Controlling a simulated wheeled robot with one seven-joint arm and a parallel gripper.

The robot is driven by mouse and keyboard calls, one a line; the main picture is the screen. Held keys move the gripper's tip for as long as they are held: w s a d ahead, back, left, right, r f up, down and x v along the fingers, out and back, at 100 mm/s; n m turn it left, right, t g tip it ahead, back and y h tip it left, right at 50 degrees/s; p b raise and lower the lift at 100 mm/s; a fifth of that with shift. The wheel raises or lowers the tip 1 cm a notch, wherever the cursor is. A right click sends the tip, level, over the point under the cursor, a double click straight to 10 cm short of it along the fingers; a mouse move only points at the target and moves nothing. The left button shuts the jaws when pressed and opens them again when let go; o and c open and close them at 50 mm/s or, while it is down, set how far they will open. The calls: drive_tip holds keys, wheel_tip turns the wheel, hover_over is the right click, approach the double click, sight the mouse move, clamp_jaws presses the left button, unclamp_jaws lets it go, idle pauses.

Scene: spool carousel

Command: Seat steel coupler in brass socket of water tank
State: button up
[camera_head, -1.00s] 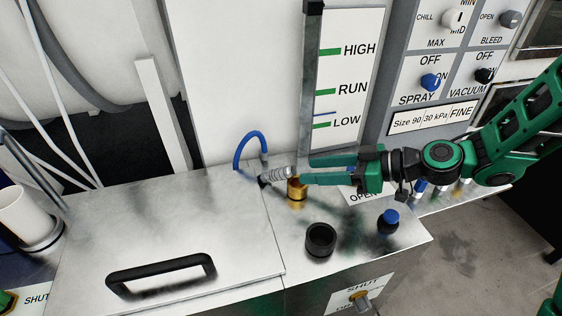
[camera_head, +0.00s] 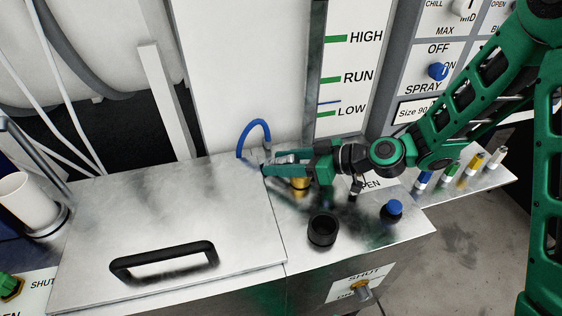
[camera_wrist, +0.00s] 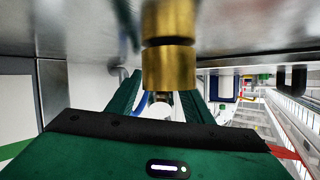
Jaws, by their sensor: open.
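The steel coupler (camera_head: 284,158) lies on its side at the end of a blue hose (camera_head: 254,128), just behind and left of the brass socket. The brass socket (camera_head: 300,185) stands on the steel tank top (camera_head: 283,215), partly hidden by my gripper. My gripper (camera_head: 272,166) is open and level, with its fingers reaching left alongside the coupler above the socket. In the wrist view, the brass socket (camera_wrist: 168,62) stands large in front of the open fingers (camera_wrist: 160,95). The coupler is mostly hidden there, and I cannot tell whether the fingers touch it.
A black cup-like fitting (camera_head: 322,229) and a blue-capped knob (camera_head: 391,211) stand on the tank top in front. A lid with a black handle (camera_head: 165,260) lies left. The level gauge panel (camera_head: 345,80) rises behind. Several coloured fittings (camera_head: 460,170) line the right shelf.

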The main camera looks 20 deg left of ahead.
sight(281, 158)
drive_tip(key=shift+c, duration=0.6)
clamp_jaws()
drive_tip(key=shift+s, duration=0.1)
drive_tip(key=shift+r, duration=0.1)
drive_tip(key=shift+r, duration=0.4)
wheel_tip(281, 158, up, 3)
drive_tip(key=shift+r, duration=0.2)
drive_tip(key=s+a+r, duration=0.5)
drive_tip(key=s+r, duration=0.1)
drive_tip(key=s, duration=0.4)
drive_tip(key=shift+s+r, duration=0.3)
drive_tip(key=shift+r, duration=0.05)
